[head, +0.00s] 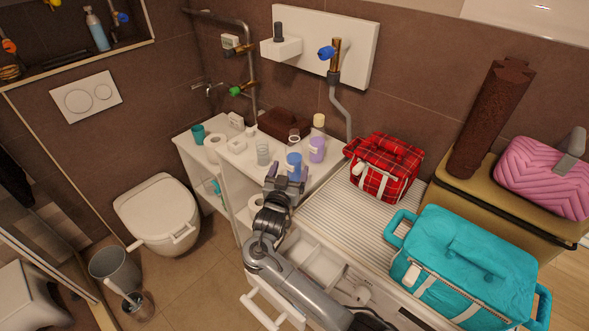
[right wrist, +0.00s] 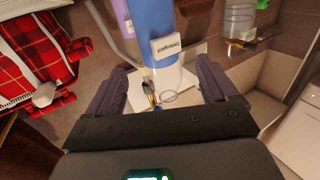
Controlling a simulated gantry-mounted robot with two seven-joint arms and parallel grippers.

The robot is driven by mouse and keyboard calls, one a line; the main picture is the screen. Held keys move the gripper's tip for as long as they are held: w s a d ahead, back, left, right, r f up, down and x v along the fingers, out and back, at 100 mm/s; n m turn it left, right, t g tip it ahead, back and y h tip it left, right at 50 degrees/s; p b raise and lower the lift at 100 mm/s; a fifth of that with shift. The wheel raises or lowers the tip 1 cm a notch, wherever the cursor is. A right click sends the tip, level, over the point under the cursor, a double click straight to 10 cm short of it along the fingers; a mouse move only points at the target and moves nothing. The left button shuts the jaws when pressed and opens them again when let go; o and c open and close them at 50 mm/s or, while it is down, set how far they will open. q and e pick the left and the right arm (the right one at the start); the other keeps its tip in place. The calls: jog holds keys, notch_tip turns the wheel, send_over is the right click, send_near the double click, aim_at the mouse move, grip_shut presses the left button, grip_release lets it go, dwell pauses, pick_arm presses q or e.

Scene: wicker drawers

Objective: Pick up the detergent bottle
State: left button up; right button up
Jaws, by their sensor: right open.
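In the right wrist view the blue bottle (right wrist: 152,22) shows between the two spread fingers (right wrist: 162,75), with gaps on both sides. The right gripper is open and holds nothing. I cannot tell how deep the bottle is between the fingers. My left gripper is not in view.
A purple bottle (head: 317,149) stands close behind and right of the blue one. A glass jar (head: 263,154) stands to its left. A red plaid bag (head: 384,166) and a turquoise bag (head: 465,262) are on the right. Open drawers (head: 312,262) lie below my right arm.

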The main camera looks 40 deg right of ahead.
aim_at(292, 163)
jog(key=shift+b+x, duration=0.35)
jog(key=shift+x, duration=0.75)
jog(key=shift+b+x, duration=0.5)
jog(key=shift+x, duration=1.5)
jog(key=shift+a, duration=0.1)
jog(key=c, duration=1.2)
jog(key=shift+r, duration=0.15)
